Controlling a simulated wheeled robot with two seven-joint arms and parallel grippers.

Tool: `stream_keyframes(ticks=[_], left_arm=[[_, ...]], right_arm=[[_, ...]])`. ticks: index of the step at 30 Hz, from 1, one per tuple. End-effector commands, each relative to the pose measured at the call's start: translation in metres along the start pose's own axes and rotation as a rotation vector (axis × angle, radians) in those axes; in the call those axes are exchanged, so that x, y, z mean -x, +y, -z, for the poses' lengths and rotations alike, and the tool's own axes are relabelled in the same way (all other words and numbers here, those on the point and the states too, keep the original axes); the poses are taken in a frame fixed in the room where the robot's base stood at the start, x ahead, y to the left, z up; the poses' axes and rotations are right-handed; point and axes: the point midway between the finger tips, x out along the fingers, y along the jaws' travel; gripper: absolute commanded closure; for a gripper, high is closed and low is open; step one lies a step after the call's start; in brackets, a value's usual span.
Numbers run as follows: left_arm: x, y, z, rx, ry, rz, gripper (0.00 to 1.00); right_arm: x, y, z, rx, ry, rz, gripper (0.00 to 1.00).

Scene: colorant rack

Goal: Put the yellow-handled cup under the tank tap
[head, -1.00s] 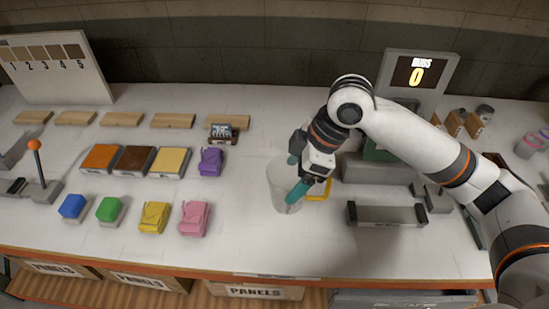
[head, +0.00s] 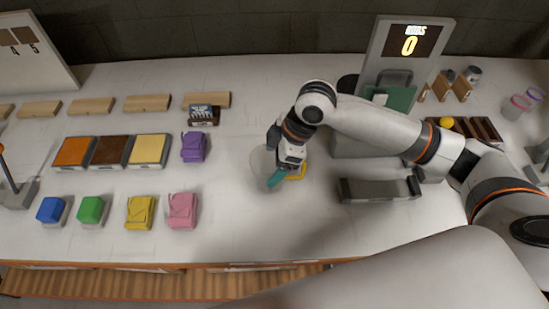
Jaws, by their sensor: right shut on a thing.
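The clear cup (head: 261,164) is on or just above the white counter near the middle of the head view. Its yellow handle (head: 297,173) shows at its right side, partly behind the fingers. My right gripper (head: 280,172) is shut on the cup's handle side, with its teal fingers pointing down. Whether the cup's base touches the counter I cannot tell. I cannot make out the tank tap; my right arm covers part of the area at the right. My left gripper is out of view.
Coloured pads and pouches, such as the pink one (head: 183,210), sit to the left. The counter in front of the cup is clear.

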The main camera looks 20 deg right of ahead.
Motion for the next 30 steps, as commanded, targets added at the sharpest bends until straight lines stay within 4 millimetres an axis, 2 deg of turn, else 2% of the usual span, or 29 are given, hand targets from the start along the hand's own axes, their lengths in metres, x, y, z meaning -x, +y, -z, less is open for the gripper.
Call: stream_keyframes(ticks=[3,11,12,15,23,26,30], left_arm=[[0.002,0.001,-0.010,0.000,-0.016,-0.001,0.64],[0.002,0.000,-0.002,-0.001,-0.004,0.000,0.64],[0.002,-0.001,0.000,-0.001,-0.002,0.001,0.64],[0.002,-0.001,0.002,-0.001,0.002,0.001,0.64],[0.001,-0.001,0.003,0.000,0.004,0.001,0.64],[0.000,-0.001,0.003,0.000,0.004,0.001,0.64],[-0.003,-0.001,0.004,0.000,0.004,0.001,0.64]], right_arm=[[-0.006,0.000,0.003,0.000,0.000,0.002,0.40],[-0.008,0.000,0.003,0.000,0.000,0.001,0.40],[-0.008,0.000,0.003,0.000,-0.001,0.001,0.15],[-0.008,0.000,0.003,0.000,-0.001,0.001,0.00],[-0.006,0.000,0.002,0.001,-0.001,0.002,0.00],[0.002,-0.001,0.002,0.001,-0.002,0.004,0.00],[0.027,-0.001,0.003,0.003,-0.002,0.007,0.00]])
